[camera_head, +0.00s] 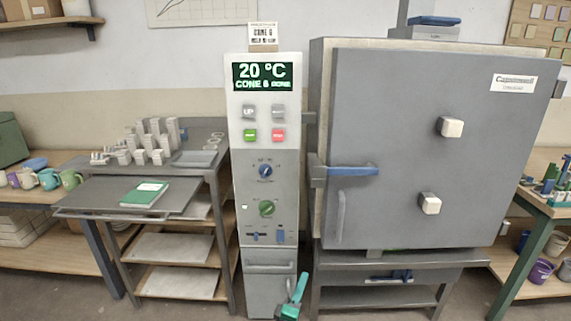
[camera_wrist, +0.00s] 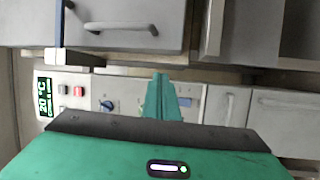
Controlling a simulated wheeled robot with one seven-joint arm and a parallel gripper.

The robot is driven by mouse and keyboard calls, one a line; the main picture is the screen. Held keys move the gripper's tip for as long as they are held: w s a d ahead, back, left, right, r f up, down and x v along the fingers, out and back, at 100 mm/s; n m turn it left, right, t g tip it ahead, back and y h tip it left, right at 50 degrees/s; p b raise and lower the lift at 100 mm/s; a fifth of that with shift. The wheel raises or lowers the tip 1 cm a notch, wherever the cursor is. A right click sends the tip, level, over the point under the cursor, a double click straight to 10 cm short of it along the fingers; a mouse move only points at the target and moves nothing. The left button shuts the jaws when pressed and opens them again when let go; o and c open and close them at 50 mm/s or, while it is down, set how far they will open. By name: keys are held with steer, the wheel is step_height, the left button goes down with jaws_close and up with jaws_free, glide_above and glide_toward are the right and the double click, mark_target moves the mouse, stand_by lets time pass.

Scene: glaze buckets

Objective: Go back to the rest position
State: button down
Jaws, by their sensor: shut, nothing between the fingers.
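My gripper (camera_head: 302,280) shows at the bottom middle of the head view, in front of the lower cabinet under the control panel. Its green fingers (camera_wrist: 160,82) are together in the wrist view, with nothing held between them. The fingers point toward grey cabinet fronts, and no contact with them shows. The control panel (camera_head: 265,160) reads 20 °C and CONE 6, with buttons, a blue dial and a green dial. The panel lies on its side in the wrist view.
The grey kiln (camera_head: 405,220), its door shut, stands right of the panel. A rack (camera_head: 170,240) with a green book (camera_head: 145,194) and grey blocks stands left. Mugs (camera_head: 50,179) sit on the left bench.

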steer(key=s+d+r+m+g+h, duration=0.1)
steer(key=d+r+m+g+h, duration=0.35)
steer(key=d, duration=0.85)
steer(key=s+d+r+m+g+h, duration=0.2)
steer(key=d+r+m+g, duration=0.4)
steer(key=d+m+g, duration=0.5)
steer(key=s+d+r+m+g+y, duration=0.1)
steer(key=s+d+r+g+y, duration=0.4)
steer(key=s+d, duration=0.65)
steer(key=s+r+m+t+y, duration=0.1)
steer(key=s+r+y, duration=0.3)
steer(key=s, duration=0.7)
steer(key=s+r+m+t+y, duration=0.1)
steer(key=s+r+y, duration=0.3)
steer(key=s+r, duration=0.5)
steer(key=s, duration=0.2)
steer(key=shift+s+y, duration=0.35)
steer(key=shift+w+f, duration=0.25)
steer(key=shift+w, duration=0.4)
